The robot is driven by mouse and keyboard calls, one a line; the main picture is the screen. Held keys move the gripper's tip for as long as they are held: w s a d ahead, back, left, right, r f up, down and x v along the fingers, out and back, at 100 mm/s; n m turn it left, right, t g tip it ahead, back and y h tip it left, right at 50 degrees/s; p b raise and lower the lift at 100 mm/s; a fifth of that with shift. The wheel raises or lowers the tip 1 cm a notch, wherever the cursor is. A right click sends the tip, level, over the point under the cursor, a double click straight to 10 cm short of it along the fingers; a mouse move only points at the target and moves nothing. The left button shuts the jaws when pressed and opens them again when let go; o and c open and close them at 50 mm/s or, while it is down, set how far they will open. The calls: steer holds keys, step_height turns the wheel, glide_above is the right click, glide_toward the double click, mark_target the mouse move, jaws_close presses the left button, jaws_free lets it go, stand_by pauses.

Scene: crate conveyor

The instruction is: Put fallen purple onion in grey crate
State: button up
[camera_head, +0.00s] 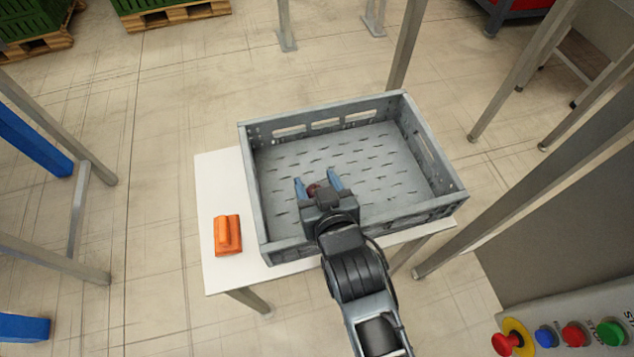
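The grey crate (452,196) stands on a white table, open at the top. My gripper (318,184) is over the crate's left front part, inside the rim as seen from above. Its two blue fingers are spread apart. The purple onion (313,189), small and dark red, shows between the fingers, nearer the left one, with a gap towards the right one. The gripper body hides part of it. I cannot tell whether it rests on the crate floor.
An orange object (227,235) lies on the white table (215,180) left of the crate. Metal posts stand around the table. A button panel (570,330) is at the lower right. The crate floor is otherwise empty.

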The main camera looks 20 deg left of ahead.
steer(key=shift+o, duration=1)
steer(key=shift+s+d+f, duration=0.15)
steer(key=shift+f, duration=0.35)
steer(key=shift+r, duration=0.15)
steer(key=r+p+v, duration=0.1)
steer(key=v, duration=1.1)
steer(key=shift+r, duration=0.3)
steer(key=s+d+r+m+t+h, duration=0.1)
steer(key=s+d+m+h, duration=0.1)
steer(key=s+d, duration=0.5)
steer(key=s+d+m+t+h, duration=0.1)
steer(key=s+d+m+h, duration=0.15)
steer(key=d, duration=0.85)
steer(key=s+d+r+m+t+h, duration=0.2)
steer(key=s+d+r+m+h, duration=0.1)
steer(key=s+d+r, duration=0.5)
steer(key=s+r, duration=0.2)
steer(key=s, duration=0.2)
steer(key=shift+s+d+r+h, duration=0.2)
steer(key=shift+s+d+h, duration=0.05)
steer(key=shift+d+h, duration=0.15)
